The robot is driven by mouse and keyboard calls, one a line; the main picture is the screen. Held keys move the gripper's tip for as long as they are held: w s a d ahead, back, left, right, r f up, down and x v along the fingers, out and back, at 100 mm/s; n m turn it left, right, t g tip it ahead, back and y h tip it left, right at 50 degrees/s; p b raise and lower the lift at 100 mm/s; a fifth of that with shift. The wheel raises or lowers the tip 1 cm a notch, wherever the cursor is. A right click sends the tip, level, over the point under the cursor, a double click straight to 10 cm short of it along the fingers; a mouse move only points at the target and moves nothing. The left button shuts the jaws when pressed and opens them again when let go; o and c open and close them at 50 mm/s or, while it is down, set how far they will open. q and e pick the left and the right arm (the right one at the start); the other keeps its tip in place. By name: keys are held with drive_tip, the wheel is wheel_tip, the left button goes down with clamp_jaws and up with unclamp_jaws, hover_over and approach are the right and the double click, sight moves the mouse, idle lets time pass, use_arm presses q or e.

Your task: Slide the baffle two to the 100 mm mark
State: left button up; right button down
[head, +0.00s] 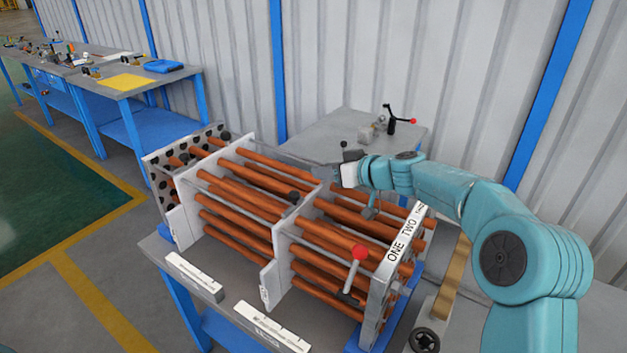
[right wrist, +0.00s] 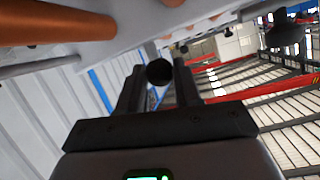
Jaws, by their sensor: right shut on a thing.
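The shell bundle of orange rods (head: 243,213) lies on a bench with upright white plates across it. One baffle plate (head: 281,255) stands mid-bundle and another (head: 188,212) stands farther left; I cannot read which is baffle two. My right gripper (head: 337,178) is at the top back of the mid-bundle plate. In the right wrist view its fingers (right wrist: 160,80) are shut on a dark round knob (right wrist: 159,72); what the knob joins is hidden. White scale strips (head: 270,326) lie along the bench front, their marks too small to read. My left gripper is out of view.
The end plate (head: 393,262) reads ONE TWO and a partly hidden third word. A red-balled lever (head: 357,262) stands before it. A dark ball (head: 293,197) sits among the rods. A grey table (head: 365,125) with a small fixture stands behind, near the corrugated wall.

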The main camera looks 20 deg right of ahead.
use_arm(q)
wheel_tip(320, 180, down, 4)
drive_tip(key=b, duration=0.3)
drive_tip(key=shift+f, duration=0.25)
use_arm(e)
drive_tip(key=s+d, duration=0.1)
drive_tip(key=s, duration=0.1)
drive_tip(key=s+d, duration=0.2)
drive_tip(key=c, duration=0.8)
unclamp_jaws()
use_arm(q)
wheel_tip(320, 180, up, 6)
drive_tip(key=p, duration=0.5)
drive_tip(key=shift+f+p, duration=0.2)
drive_tip(key=shift+p, duration=0.15)
use_arm(e)
wheel_tip(320, 180, up, 20)
drive_tip(key=shift+r, duration=0.1)
